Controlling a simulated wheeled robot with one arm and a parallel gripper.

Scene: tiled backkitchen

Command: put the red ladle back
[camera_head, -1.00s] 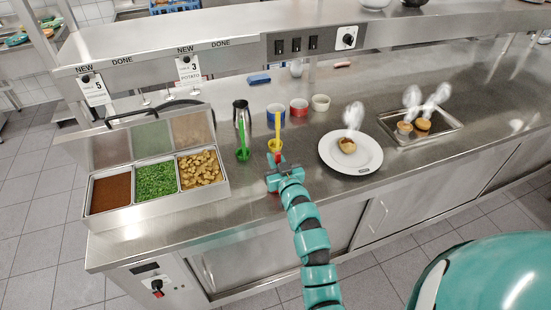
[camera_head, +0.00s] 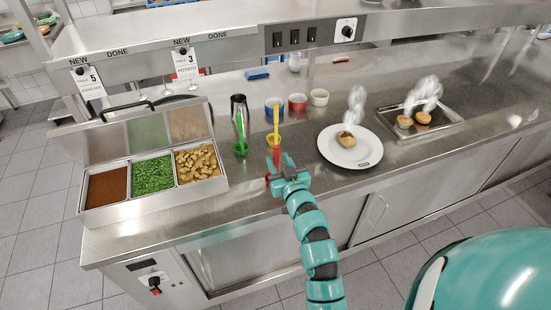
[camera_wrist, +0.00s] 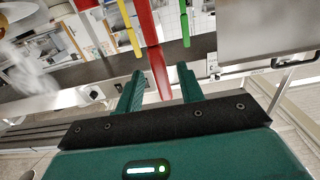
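The red ladle (camera_head: 276,157) has its red handle showing upright just beyond my gripper (camera_head: 280,176) in the head view. A bit of red (camera_head: 268,178) beside the gripper's left side looks like its holder; the rest is hidden. In the wrist view, the red handle (camera_wrist: 157,65) runs between the two fingers of my gripper (camera_wrist: 160,80), with a visible gap on each side. The fingers are open. The yellow ladle (camera_head: 276,122) and the green ladle (camera_head: 240,130) stand upright beyond it in small holders, and both also show in the wrist view.
A steel tray of brown, green and potato food (camera_head: 151,213) stands left. A white plate with a steaming item (camera_head: 375,157) is right, and a metal tray (camera_head: 440,132) farther right. Small cups (camera_head: 298,104) and a steel flask (camera_head: 238,101) stand behind. An overhead shelf (camera_head: 220,50) crosses above.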

